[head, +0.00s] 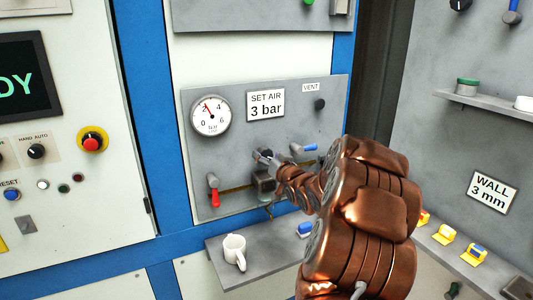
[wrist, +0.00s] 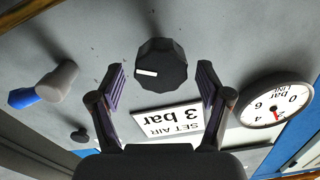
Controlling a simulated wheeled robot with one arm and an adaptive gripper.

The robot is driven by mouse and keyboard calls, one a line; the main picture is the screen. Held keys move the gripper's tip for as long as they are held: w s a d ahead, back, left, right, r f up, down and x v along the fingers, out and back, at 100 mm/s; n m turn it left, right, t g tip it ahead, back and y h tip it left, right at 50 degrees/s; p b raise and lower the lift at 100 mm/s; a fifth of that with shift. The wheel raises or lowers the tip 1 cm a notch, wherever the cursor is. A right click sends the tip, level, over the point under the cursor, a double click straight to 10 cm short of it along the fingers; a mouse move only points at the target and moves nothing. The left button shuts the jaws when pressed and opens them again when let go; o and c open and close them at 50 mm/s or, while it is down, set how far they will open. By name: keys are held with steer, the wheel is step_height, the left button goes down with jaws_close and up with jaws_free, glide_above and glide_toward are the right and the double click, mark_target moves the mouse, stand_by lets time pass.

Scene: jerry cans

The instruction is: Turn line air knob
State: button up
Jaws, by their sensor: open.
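The line air knob (wrist: 160,65) is black and ribbed, with a white mark on its face pointing left in the wrist view. My gripper (wrist: 161,78) is open, with one finger on each side of the knob and a visible gap to each. In the head view my gripper (head: 270,164) is at the grey panel (head: 240,150), and it and my arm mostly hide the knob. The gauge (head: 211,116) has its red needle near 2. The sign (head: 266,105) beside it reads SET AIR 3 bar. The gauge also shows upside down in the wrist view (wrist: 276,112).
A blue-handled valve (head: 304,149) is close to the right of my gripper, and a red lever (head: 214,190) is at left. The black vent knob (head: 320,104) is above right.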

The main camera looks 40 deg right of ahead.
steer(key=shift+w+d, duration=0.1)
steer(key=shift+w, duration=0.45)
steer(key=shift+c, duration=0.2)
steer(key=c, duration=1.1)
steer(key=shift+m+p, duration=0.55)
steer(key=shift+m, duration=0.15)
steer(key=shift+f+m+p, duration=0.1)
steer(key=shift+m+p, duration=0.25)
steer(key=shift+m, duration=1.35)
steer(key=o, duration=1.1)
steer(key=shift+d, duration=0.1)
steer(key=shift+o, duration=0.2)
steer(key=shift+s, duration=0.1)
